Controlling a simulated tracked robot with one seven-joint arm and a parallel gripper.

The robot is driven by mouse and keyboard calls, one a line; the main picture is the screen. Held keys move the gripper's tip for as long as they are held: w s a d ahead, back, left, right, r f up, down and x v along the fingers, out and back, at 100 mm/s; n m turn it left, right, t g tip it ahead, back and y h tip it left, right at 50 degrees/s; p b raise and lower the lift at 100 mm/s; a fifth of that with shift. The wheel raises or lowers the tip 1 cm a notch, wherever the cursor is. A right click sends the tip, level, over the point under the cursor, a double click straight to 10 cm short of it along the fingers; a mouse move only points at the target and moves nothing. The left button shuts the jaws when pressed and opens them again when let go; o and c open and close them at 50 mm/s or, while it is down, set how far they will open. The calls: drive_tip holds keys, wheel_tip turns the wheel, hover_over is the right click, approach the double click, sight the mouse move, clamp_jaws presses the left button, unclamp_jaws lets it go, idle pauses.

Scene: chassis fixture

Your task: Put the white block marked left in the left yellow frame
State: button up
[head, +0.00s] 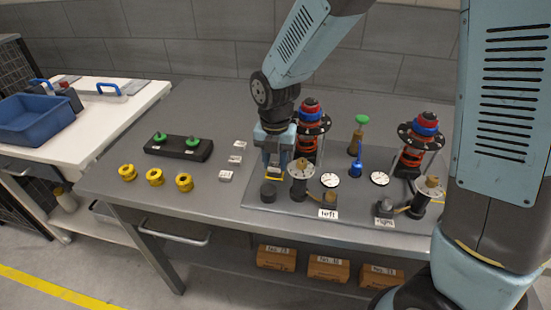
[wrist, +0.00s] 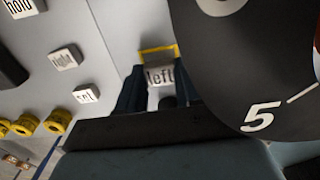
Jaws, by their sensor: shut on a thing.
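The white block marked "left" (wrist: 160,76) is held between the fingertips of my gripper (wrist: 160,90) in the wrist view, its lettering facing the camera. A yellow frame (wrist: 158,50) shows just beyond the block, and the block covers part of it. I cannot tell whether the block touches the frame or the plate. In the head view my gripper (head: 273,168) points down at the left end of the grey fixture plate, beside the left red-and-black column.
Three other white blocks (head: 226,175) lie left of the plate. Three yellow rings (head: 155,177) and a black holder with green knobs (head: 178,147) are farther left. A black disc marked 5 (wrist: 255,60) is close on my gripper's right.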

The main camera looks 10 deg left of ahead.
drive_tip(key=shift+f, duration=0.55)
drive_tip(key=shift+f, duration=0.2)
idle(1.7)
drive_tip(key=o, duration=1.1)
drive_tip(key=shift+r, duration=0.1)
drive_tip(key=shift+r, duration=3.4)
